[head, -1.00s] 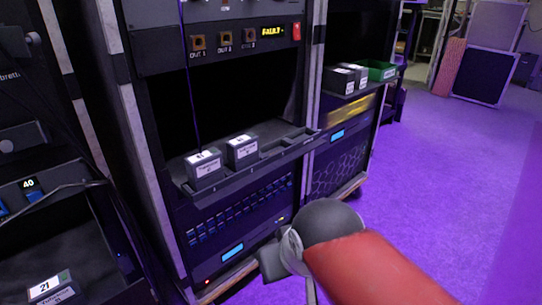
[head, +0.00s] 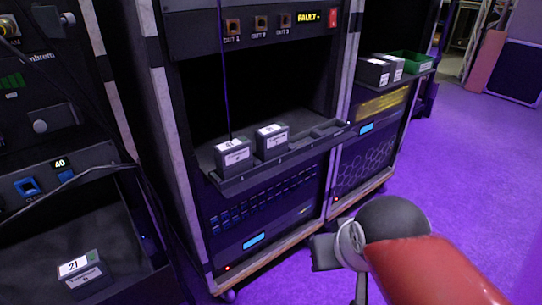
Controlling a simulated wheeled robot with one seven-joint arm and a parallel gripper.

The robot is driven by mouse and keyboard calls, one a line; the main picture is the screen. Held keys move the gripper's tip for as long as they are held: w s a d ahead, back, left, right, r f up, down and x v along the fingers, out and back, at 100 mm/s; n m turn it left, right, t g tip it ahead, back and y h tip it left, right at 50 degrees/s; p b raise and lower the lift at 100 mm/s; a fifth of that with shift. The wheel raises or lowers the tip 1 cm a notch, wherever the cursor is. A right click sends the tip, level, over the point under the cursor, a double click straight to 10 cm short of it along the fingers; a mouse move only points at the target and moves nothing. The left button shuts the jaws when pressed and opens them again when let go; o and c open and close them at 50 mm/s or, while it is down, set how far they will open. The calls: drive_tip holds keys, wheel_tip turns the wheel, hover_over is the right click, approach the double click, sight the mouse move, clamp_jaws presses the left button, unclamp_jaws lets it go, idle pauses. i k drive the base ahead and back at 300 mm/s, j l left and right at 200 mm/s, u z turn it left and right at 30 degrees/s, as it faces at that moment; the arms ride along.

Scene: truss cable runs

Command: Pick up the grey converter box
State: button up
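Several grey converter boxes with white labels show. One grey box (head: 85,276), with "21" on its top label, sits alone on the low dark shelf at the lower left. Two grey boxes, a left one (head: 234,154) and a right one (head: 271,141), stand side by side on the middle rack's shelf. Two more, one (head: 373,72) beside another (head: 395,66), stand on the right rack's shelf. My arm reaches in from the lower right, well apart from all the boxes. A dark block at its end (head: 325,252) may be my gripper; its fingers cannot be made out.
The middle shelf (head: 236,182) has empty slots right of its boxes. Thin cables hang at the left rack and before the middle one. Purple floor (head: 470,150) is open at the right.

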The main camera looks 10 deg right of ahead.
sight(87, 274)
drive_tip(key=u, duration=1.8)
